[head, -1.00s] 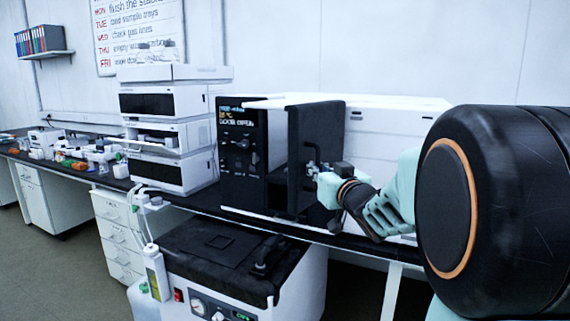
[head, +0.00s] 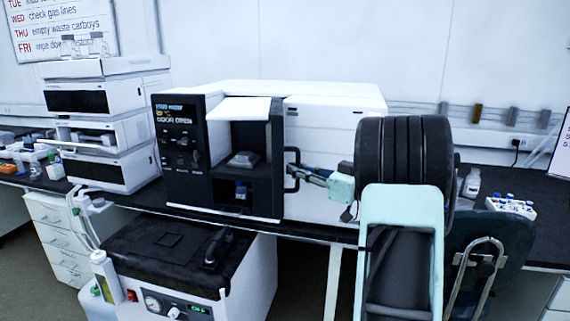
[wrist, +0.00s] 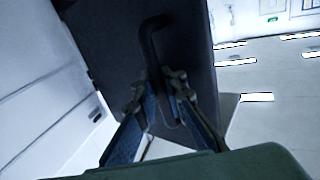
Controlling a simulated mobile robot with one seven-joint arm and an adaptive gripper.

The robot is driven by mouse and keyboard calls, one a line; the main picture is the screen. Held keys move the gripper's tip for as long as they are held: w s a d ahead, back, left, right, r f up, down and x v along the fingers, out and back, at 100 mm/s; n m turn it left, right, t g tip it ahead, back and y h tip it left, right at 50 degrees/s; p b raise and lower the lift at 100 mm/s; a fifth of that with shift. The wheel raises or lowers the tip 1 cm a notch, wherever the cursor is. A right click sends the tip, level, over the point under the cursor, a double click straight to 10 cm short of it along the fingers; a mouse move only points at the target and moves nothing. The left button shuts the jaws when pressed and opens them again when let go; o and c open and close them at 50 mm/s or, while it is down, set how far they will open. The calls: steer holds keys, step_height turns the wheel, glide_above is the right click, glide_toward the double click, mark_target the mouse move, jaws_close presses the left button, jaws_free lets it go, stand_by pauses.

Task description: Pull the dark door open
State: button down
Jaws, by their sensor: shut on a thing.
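The dark door (head: 277,165) of the bench instrument stands open, seen nearly edge-on at the right of the opening in the head view. Its black handle (head: 291,172) is on the face turned to the right. My gripper (head: 302,174) reaches the handle from the right and is shut on it. In the wrist view the dark door (wrist: 195,50) fills the upper middle. The bent black handle (wrist: 150,40) runs down between the fingers of my gripper (wrist: 157,88); its lower end is partly hidden by them.
The instrument's dark control panel (head: 180,143) is left of the opening. Inside sit a small grey object (head: 243,159) and a blue-capped vial (head: 241,190). A black-topped unit (head: 160,250) stands on the floor in front. A chair (head: 490,255) is at the right, by the bench.

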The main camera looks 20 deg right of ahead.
steer(key=shift+s+d+f+n+y+p, duration=0.1)
steer(key=shift+d+n+y+p, duration=0.1)
steer(key=shift+d, duration=0.2)
steer(key=shift+s+d+f+n+y+p, duration=0.1)
steer(key=shift+d+y, duration=0.1)
steer(key=shift+d, duration=0.2)
steer(key=c, duration=2.3)
jaws_free()
steer(key=shift+r, duration=0.2)
steer(key=v, duration=1.2)
steer(key=shift+d+r, duration=0.15)
steer(key=shift+r, duration=0.05)
